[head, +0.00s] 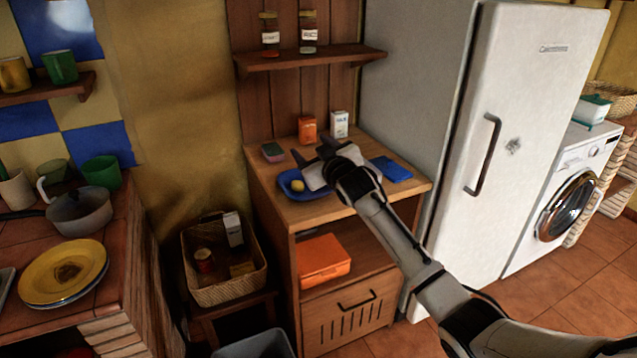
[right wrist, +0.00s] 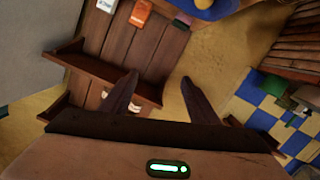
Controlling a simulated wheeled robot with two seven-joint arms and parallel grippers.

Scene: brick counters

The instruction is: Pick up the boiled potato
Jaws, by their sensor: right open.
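A small yellow lump, which looks like the boiled potato (head: 298,186), sits on a blue plate (head: 290,193) on the wooden cabinet in the head view. My right gripper (head: 313,155) is open and empty, above the cabinet top, just up and to the right of the potato in the picture. It hides part of the plate. In the right wrist view, the two dark fingers stand apart with nothing between them (right wrist: 158,90). The blue plate (right wrist: 212,10) shows at the top edge there, with a bit of yellow at its cut-off top. My left gripper is not in view.
An orange box (head: 307,130) and a white carton (head: 340,124) stand at the cabinet's back. A pink-and-green block (head: 272,152) and a blue flat item (head: 391,169) lie on top. A shelf (head: 310,60) with jars hangs above. A fridge (head: 520,130) stands right.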

